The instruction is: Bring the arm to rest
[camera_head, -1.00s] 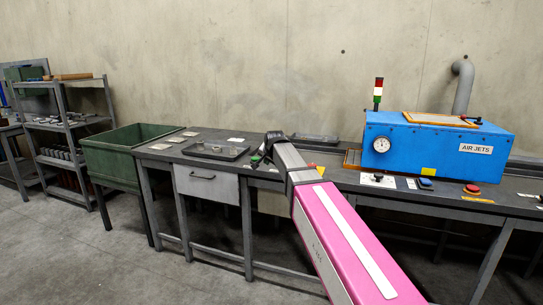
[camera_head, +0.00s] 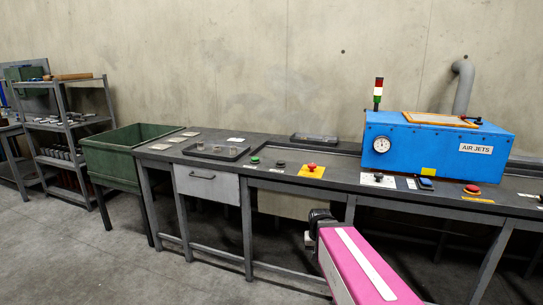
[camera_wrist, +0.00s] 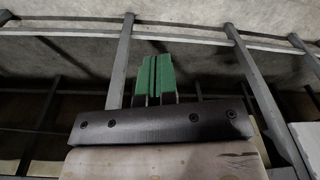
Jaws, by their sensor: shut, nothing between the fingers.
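My arm (camera_head: 362,268), pink with a white stripe, reaches up from the lower right in the head view. Its dark wrist end is low, in front of the workbench and below the bench top. My gripper is hidden in the head view. In the wrist view my gripper (camera_wrist: 154,75) shows two green fingers side by side, shut with nothing between them. Bench legs and rails lie beyond the fingers, and nothing touches them.
The workbench (camera_head: 345,184) carries a blue air jets machine (camera_head: 437,143), a red button on yellow (camera_head: 311,169) and a grey tray (camera_head: 216,151). A green bin (camera_head: 125,160) stands left of it, then a shelf rack (camera_head: 70,127). The floor in front is open.

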